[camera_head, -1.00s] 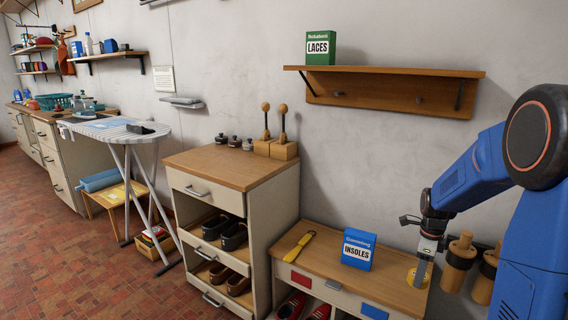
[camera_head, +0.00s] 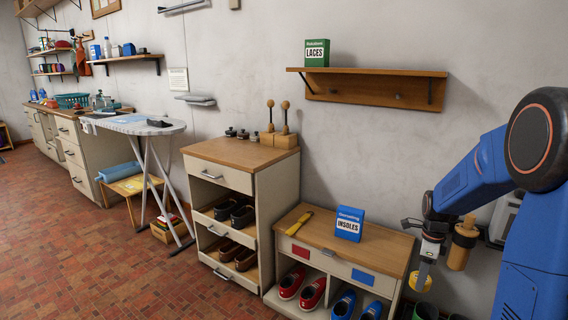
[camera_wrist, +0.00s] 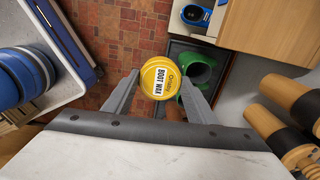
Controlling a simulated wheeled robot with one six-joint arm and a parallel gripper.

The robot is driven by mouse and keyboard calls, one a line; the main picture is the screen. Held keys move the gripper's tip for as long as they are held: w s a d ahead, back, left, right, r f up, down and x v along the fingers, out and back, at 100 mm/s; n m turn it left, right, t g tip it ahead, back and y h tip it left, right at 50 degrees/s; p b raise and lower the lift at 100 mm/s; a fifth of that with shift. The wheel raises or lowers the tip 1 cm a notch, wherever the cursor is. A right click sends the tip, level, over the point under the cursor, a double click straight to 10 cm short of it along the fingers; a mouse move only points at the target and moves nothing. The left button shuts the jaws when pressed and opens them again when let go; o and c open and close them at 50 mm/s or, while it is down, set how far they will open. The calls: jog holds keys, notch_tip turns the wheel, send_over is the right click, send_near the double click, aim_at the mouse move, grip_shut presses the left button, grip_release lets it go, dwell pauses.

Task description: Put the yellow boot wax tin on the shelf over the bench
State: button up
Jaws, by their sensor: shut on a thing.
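The yellow boot wax tin (camera_wrist: 160,78) is round, with its labelled lid facing the wrist camera. My gripper (camera_wrist: 159,92) is shut on it, one finger on each side. In the head view my gripper (camera_head: 425,276) is at the lower right, past the right end of the bench, with the tin (camera_head: 422,280) partly showing between the fingers. The wooden shelf (camera_head: 372,74) is on the wall over the bench (camera_head: 388,249), up and to the left of my gripper. A green laces box (camera_head: 317,53) stands at the shelf's left end.
A blue insoles box (camera_head: 349,223) and a yellow-handled tool (camera_head: 299,222) are on the bench. Wooden cylinders (camera_head: 462,244) hang at the wall beside my arm. A green boot (camera_wrist: 200,72) is below the tin. The shelf's middle and right are clear.

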jog(key=shift+w+a+f+n, duration=0.25)
jog(key=shift+w+f+n, duration=0.3)
jog(key=shift+f, duration=0.2)
jog(key=w+a+f+n, duration=0.3)
jog(key=a+f+n, duration=0.2)
jog(key=f+n, duration=0.2)
jog(key=w+a+f+n, duration=0.3)
jog(key=a+f+n, duration=0.2)
jog(key=f+n, duration=0.3)
jog(key=w+a+f+n, duration=0.3)
jog(key=a+f+n, duration=0.2)
jog(key=f+n, duration=0.3)
jog(key=shift+w+f, duration=0.35)
jog(key=shift+f, duration=1.85)
